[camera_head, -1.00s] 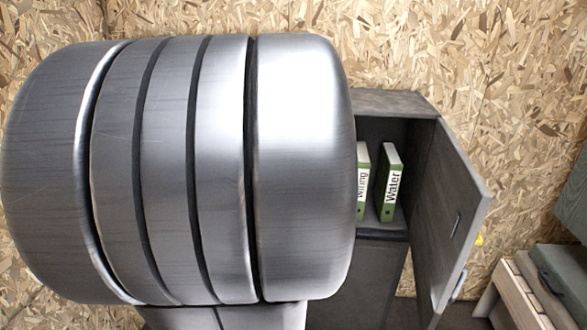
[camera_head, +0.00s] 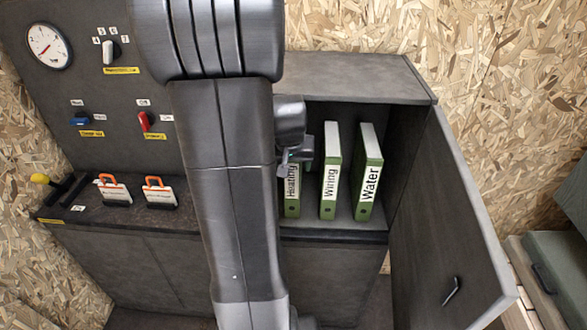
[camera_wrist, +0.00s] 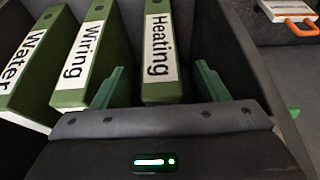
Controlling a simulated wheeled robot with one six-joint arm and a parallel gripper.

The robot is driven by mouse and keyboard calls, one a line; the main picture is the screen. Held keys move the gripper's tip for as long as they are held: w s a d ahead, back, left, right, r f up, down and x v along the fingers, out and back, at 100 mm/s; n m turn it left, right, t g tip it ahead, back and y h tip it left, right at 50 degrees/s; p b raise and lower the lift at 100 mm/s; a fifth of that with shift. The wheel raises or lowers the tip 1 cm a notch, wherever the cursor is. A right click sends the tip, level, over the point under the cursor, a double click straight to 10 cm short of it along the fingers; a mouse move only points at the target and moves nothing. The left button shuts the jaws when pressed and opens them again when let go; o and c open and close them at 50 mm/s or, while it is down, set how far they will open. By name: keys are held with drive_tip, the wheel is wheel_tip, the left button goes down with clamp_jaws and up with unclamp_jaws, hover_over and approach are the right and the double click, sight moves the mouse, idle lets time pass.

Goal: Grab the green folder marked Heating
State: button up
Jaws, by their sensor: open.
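The green folder marked Heating (camera_head: 292,189) stands upright in the open cabinet, leftmost of three in the head view and partly hidden by my arm. In the wrist view the Heating folder (camera_wrist: 161,88) is the rightmost, its spine label facing my gripper. My gripper (camera_wrist: 162,67) is open, with one green finger on each side of the Heating folder's spine in that view. I cannot tell how far the fingertips reach past the spine. In the head view my fingers are mostly hidden behind the arm.
The Wiring folder (camera_head: 330,178) and Water folder (camera_head: 368,180) stand beside it. One finger shows near the gap beside the Wiring folder (camera_wrist: 92,62). The cabinet door (camera_head: 440,220) hangs open at the right. A panel with a gauge (camera_head: 48,46) and switches is at the left.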

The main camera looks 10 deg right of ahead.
sight(294, 170)
drive_tip(key=shift+w+d, duration=0.1)
drive_tip(key=shift+w, duration=0.25)
drive_tip(key=shift+x, duration=2.55)
drive_tip(key=shift+w, duration=0.1)
clamp_jaws()
